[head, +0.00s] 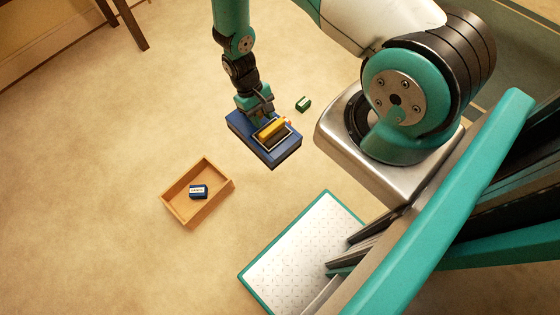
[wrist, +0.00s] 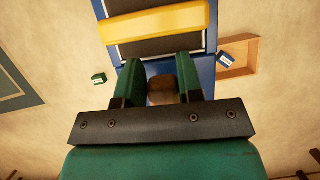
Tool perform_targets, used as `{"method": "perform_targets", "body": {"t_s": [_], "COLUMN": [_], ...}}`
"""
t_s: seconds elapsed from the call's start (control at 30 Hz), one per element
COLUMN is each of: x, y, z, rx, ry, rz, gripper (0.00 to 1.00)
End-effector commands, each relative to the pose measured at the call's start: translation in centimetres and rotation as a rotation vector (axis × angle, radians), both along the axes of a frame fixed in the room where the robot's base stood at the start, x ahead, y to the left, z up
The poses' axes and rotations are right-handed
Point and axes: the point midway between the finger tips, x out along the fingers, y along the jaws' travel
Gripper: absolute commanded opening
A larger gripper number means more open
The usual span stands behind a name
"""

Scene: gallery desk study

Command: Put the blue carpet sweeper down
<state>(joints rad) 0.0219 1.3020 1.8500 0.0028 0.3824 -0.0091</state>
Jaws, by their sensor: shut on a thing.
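The blue carpet sweeper (head: 284,157) is a flat blue box with a dark top panel and a yellow bar across it. It is at the centre of the head view and also at the top of the wrist view (wrist: 210,40). My gripper (head: 257,107) is at its far left end, pointing down. In the wrist view my gripper's fingers (wrist: 160,76) are closed around a short brown piece, apparently the sweeper's grip. I cannot tell whether the underside touches the floor.
A shallow wooden tray (head: 225,189) on the floor holds a small blue and white item (head: 199,192). A small green block (head: 303,104) lies right of the sweeper. Dark furniture legs (head: 133,25) stand at the upper left. The carpet left of the sweeper is clear.

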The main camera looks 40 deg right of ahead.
Motion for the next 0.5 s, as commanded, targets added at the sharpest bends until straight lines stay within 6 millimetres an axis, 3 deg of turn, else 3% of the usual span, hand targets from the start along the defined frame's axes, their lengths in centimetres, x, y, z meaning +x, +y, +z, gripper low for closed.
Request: {"method": "perform_targets", "body": {"t_s": [0.5], "x": [0.7], "y": [-4.4], "z": [-10.4], "rx": [-0.001], "ry": [-0.013], "rz": [0.039], "gripper": [0.12]}}
